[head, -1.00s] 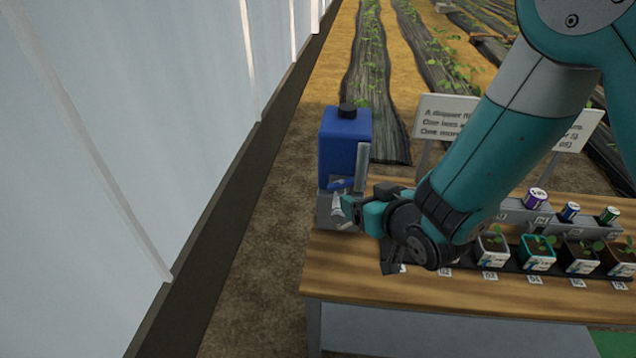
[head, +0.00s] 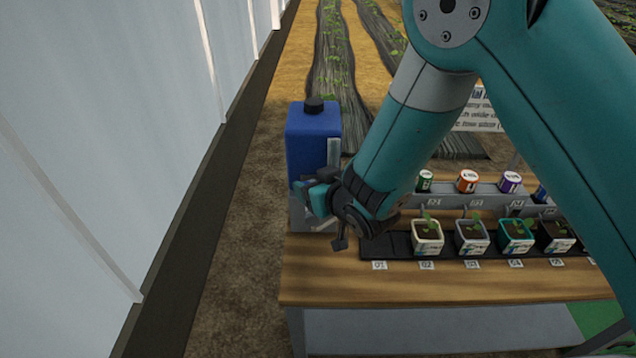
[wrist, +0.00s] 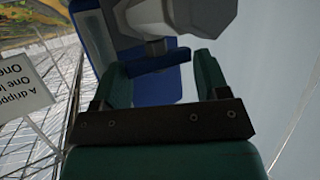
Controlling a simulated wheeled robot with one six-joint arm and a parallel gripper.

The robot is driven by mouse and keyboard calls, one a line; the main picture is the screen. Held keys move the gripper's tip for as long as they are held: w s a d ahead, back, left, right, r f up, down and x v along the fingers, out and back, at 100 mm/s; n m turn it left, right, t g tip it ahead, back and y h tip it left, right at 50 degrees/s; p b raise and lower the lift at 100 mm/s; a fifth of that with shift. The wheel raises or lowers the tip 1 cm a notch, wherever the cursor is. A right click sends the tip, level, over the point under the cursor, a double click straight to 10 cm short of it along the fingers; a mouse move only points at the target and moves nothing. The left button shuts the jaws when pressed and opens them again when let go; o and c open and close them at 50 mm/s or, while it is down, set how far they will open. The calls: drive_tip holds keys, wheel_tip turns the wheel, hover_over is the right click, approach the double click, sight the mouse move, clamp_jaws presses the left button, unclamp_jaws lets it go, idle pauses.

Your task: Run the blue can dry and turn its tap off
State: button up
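The blue can (head: 312,145) with a black cap stands at the far left end of the bench. My gripper (head: 309,196) is at the can's lower front and hides the tap there in the head view. In the wrist view, the blue tap lever (wrist: 158,62) lies crosswise between the two teal fingers of my gripper (wrist: 160,80), under a grey tap body (wrist: 180,15). The fingers are wide apart; whether either touches the lever I cannot tell. The can's blue wall (wrist: 158,88) shows behind. Liquid level and any flow cannot be seen.
Potted seedlings (head: 427,237) in a black tray and several small coloured tins (head: 467,181) on a grey rack line the bench to the right. The bench's front strip (head: 400,288) is clear. A sign (head: 478,112) stands behind.

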drive_tip(key=shift+d, duration=0.1)
drive_tip(key=c, duration=0.4)
drive_tip(key=shift+c, duration=0.2)
drive_tip(key=shift+s+a+f+b, duration=0.1)
drive_tip(key=shift+a+b, duration=0.1)
drive_tip(key=shift+b, duration=0.35)
drive_tip(key=shift+a+f+m+t+h+b, duration=0.15)
drive_tip(key=shift+m+t+h+b, duration=0.25)
drive_tip(key=shift+b, duration=0.55)
drive_tip(key=shift+o, duration=0.6)
drive_tip(key=m+h+b, duration=0.1)
drive_tip(key=b, duration=0.2)
drive_tip(key=m+t+h+b, duration=0.1)
drive_tip(key=b, duration=0.3)
drive_tip(key=shift+s+a+m+h, duration=0.2)
drive_tip(key=shift+a+m+h, duration=0.05)
drive_tip(key=shift+m+h, duration=0.05)
drive_tip(key=m+h+b, duration=0.1)
drive_tip(key=b, duration=0.1)
drive_tip(key=m+h+b, duration=0.1)
drive_tip(key=b, duration=0.1)
drive_tip(key=shift+s+r+h, duration=0.1)
drive_tip(key=shift+r+h, duration=0.15)
drive_tip(key=shift+h, duration=0.15)
drive_tip(key=shift+m+b, duration=0.3)
drive_tip(key=shift+b, duration=0.05)
drive_tip(key=shift+d+r+h, duration=0.15)
drive_tip(key=shift+d+h, duration=0.05)
drive_tip(key=shift+h, duration=0.3)
